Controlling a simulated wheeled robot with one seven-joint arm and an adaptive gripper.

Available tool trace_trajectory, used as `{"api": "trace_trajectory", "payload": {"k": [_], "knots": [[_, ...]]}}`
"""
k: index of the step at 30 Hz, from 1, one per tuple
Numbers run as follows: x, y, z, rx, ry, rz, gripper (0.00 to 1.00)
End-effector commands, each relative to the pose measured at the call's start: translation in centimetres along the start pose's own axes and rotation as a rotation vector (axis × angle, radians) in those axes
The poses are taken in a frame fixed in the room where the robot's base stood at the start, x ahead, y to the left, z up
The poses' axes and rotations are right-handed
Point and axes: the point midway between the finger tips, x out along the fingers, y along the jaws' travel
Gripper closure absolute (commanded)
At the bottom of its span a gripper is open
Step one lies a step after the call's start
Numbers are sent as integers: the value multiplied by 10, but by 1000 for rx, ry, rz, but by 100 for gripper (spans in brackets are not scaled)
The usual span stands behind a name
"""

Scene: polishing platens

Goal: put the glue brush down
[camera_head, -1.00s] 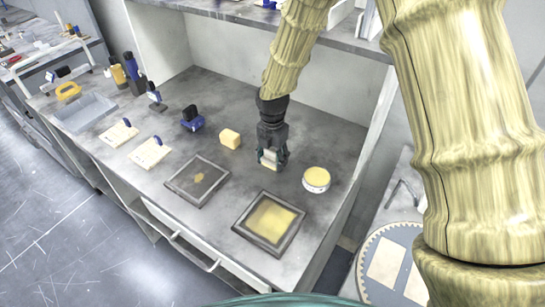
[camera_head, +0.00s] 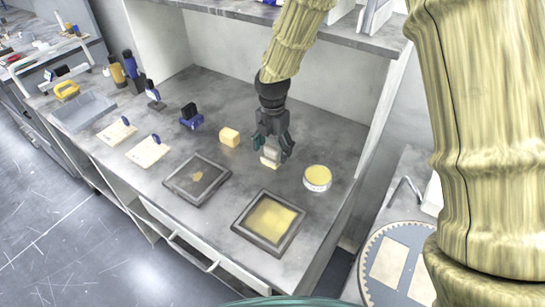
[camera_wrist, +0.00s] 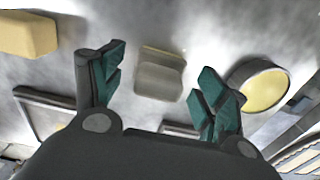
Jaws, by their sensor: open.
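The glue brush (camera_head: 270,162), a small pale block-like piece, appears to rest on the grey bench top below my gripper (camera_head: 273,153). My gripper is open, with its teal-padded fingers spread apart. In the wrist view the brush (camera_wrist: 160,76) shows between and beyond the fingertips, with a gap on both sides and no finger touching it. It has a beige edge and a greyish body there. Its underside is hidden.
A round tub with a yellow top (camera_head: 317,178) stands close to the right. A yellow block (camera_head: 229,137) is to the left. Two framed trays, one with a yellow fill (camera_head: 268,222) and one dark (camera_head: 197,180), lie in front. A shelf (camera_head: 345,33) overhangs behind.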

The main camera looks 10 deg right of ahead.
Motion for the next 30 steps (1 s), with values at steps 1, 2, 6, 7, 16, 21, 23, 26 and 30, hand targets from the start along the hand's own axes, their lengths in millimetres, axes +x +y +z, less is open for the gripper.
{"api": "trace_trajectory", "payload": {"k": [1, 2, 6, 7, 16, 21, 23, 26, 30], "knots": [[-4, 1, 0, 1, -1, 4, 26], [-8, 1, 0, 1, 0, 3, 26], [-31, 1, 0, 1, -1, 4, 26], [-36, 1, 0, 1, -1, 3, 26], [-70, 1, -1, 0, 0, 1, 26], [-76, 0, -1, 0, 0, 0, 26], [-77, 0, -1, 0, 0, -1, 26], [-77, 0, -1, 0, 0, -1, 26], [-77, 0, -1, 0, 0, 0, 26]]}}
